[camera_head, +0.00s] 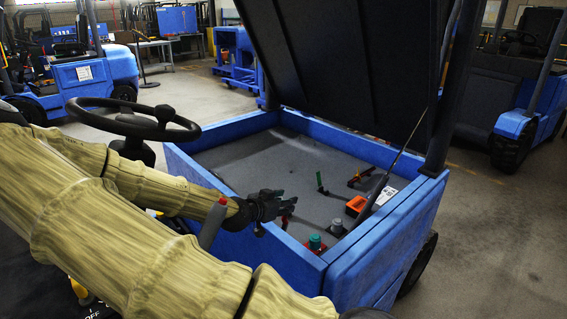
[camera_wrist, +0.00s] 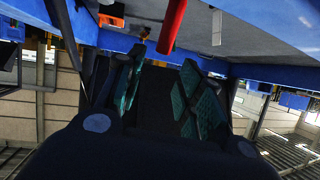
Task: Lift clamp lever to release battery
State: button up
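My gripper (camera_head: 290,206) is over the near wall of the blue compartment, its fingers pointing right. In the wrist view, my gripper (camera_wrist: 160,85) has its two teal-padded fingers apart, with nothing visibly held between them. A red bar (camera_wrist: 172,25) shows just beyond the fingers in the wrist view, apart from them. In the head view, a small red part (camera_head: 260,230) shows just below my gripper; I cannot tell whether it is the clamp lever. A flat grey surface (camera_head: 270,160) fills the compartment; I cannot tell if it is the battery's top. My gripper and arm hide part of the near wall.
An upright green-topped lever (camera_head: 320,182), a red-and-black clamp-like part (camera_head: 361,177), an orange connector (camera_head: 356,205) and a green knob (camera_head: 315,243) are in the compartment. A raised dark hood (camera_head: 350,60) hangs above. A steering wheel (camera_head: 130,118) stands left, near my arm.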

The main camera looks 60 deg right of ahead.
jog(key=shift+r, duration=2.75)
